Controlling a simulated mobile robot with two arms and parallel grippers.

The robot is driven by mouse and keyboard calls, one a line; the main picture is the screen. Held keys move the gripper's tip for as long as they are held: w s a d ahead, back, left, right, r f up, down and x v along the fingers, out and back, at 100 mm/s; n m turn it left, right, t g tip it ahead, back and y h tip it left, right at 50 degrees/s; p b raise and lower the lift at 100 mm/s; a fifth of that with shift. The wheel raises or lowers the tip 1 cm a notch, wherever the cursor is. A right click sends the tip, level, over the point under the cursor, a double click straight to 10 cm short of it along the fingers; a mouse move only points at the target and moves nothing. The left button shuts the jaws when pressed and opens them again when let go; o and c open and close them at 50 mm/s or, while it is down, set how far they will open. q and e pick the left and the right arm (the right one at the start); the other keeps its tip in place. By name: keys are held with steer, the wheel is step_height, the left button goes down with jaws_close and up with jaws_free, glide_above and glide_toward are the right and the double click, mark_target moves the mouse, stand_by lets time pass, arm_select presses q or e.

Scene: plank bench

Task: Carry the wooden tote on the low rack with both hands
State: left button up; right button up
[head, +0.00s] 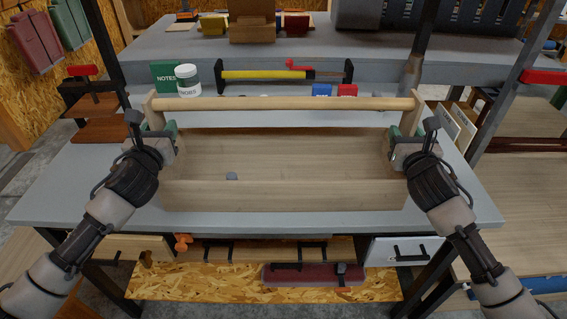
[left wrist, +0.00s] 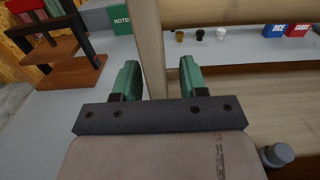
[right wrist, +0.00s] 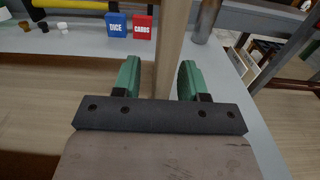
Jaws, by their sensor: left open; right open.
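The wooden tote (head: 300,195) stands on the grey bench, a long open box with a round handle bar (head: 290,104) between two upright ends. My left gripper (head: 160,136) is open at its left end; in the left wrist view the end upright (left wrist: 152,45) passes between the green fingers, with gaps visible. My right gripper (head: 405,138) is open at the right end; in the right wrist view the upright (right wrist: 172,45) stands between its fingers, also with gaps. A low dark-framed rack with wooden boards (head: 525,200), possibly the task's rack, is at the right.
A post (head: 415,60) rises behind the right end. Drawers and a chipboard shelf (head: 200,283) lie below.

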arm_select(q)
steer(key=shift+w, duration=0.15)
arm_select(e)
steer(key=shift+w, duration=0.15)
arm_select(q)
jaws_close()
arm_select(e)
jaws_close()
stand_by(0.9)
arm_select(q)
steer(key=shift+r, duration=0.2)
arm_select(e)
steer(key=shift+r, duration=0.25)
